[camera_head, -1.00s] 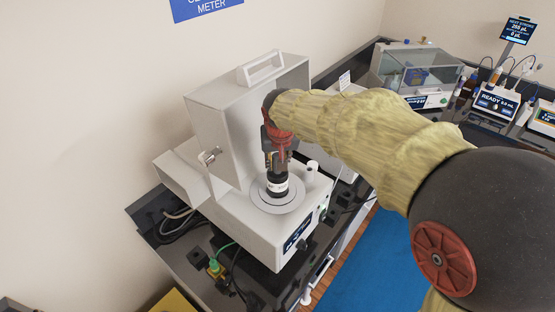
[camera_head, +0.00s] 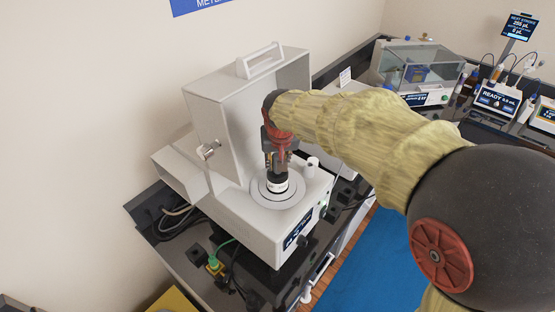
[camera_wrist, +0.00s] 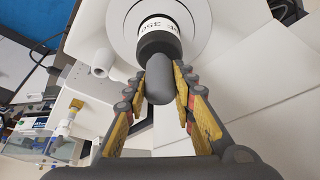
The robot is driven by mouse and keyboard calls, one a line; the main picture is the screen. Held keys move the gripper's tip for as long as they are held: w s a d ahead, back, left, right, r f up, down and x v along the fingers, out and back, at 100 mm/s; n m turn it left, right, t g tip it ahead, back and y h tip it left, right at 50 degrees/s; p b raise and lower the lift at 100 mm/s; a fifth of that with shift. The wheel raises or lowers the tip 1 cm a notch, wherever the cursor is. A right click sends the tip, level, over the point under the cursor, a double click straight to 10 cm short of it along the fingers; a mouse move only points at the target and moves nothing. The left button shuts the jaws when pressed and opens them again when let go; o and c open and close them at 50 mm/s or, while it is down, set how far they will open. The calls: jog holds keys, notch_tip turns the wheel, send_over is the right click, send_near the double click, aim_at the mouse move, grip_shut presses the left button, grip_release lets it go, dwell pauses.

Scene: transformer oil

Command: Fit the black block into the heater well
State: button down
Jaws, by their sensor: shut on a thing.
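The black block (camera_wrist: 158,44) is a dark cylinder with a white printed band. It also shows in the head view (camera_head: 277,182), upright over the middle of the round plate. A rounded grey grip (camera_wrist: 158,80) rises from it. My gripper (camera_wrist: 160,82) is shut on this grip, one yellow-padded finger on each side, and points down. The heater well lies at the round ringed plate (camera_head: 278,204) on top of the white instrument; the plate also shows in the wrist view (camera_wrist: 118,14). The block hides the well's opening, so I cannot tell how deep it sits.
The instrument's raised white cover (camera_head: 222,115) stands behind and left of my gripper. A small white cylinder (camera_head: 311,165) stands right of the plate. Cables and black blocks lie on the dark bench in front. Other instruments (camera_head: 418,75) stand at the back right.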

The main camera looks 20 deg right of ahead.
aim_at(278, 174)
jog(key=shift+f+b, duration=2.3)
jog(key=shift+f, duration=0.7)
jog(key=c, duration=1.8)
grip_release()
jog(key=o, duration=0.4)
jog(key=shift+f, duration=0.1)
jog(key=v, duration=1.2)
